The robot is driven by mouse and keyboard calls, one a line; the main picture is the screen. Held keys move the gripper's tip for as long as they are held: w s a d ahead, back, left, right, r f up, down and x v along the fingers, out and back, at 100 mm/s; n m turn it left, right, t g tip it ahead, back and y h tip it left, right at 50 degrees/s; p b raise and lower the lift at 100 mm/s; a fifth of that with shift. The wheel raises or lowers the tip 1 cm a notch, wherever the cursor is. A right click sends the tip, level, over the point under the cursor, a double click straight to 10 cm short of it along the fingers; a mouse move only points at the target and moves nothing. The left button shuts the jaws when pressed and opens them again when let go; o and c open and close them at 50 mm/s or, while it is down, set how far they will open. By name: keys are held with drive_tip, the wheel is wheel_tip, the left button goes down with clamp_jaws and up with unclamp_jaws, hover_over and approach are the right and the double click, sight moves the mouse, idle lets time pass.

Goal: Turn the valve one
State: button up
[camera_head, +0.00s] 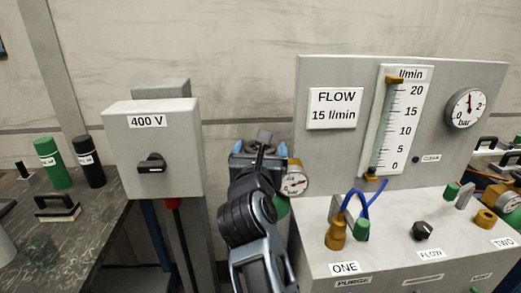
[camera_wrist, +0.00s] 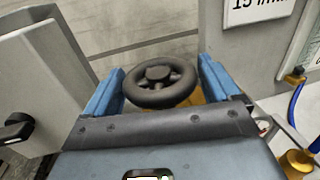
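A black handwheel (camera_wrist: 160,84) sits on a brass-coloured body in the wrist view. My gripper (camera_wrist: 161,66) is open, with one blue finger to each side of the wheel; I cannot tell whether either finger touches it. In the head view my gripper (camera_head: 259,149) is beside a pressure gauge (camera_head: 294,184) and hides most of the valve. A label ONE (camera_head: 345,267) is on the bench unit, below a brass fitting (camera_head: 336,233) with a green part and blue hose. No label shows on the handwheel itself.
A grey 400 V switch box (camera_head: 150,150) stands left of my arm. The flow panel (camera_head: 345,75) and its sloping bench unit stand close on the right. Green (camera_head: 50,160) and black (camera_head: 89,160) bottles stand on the dark table at left.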

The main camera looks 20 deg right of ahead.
drive_tip(key=shift+o, duration=0.8)
drive_tip(key=b+v, duration=0.2)
drive_tip(key=v, duration=0.5)
drive_tip(key=shift+s+a, duration=0.2)
drive_tip(key=shift+s, duration=0.1)
drive_tip(key=shift+d, duration=0.1)
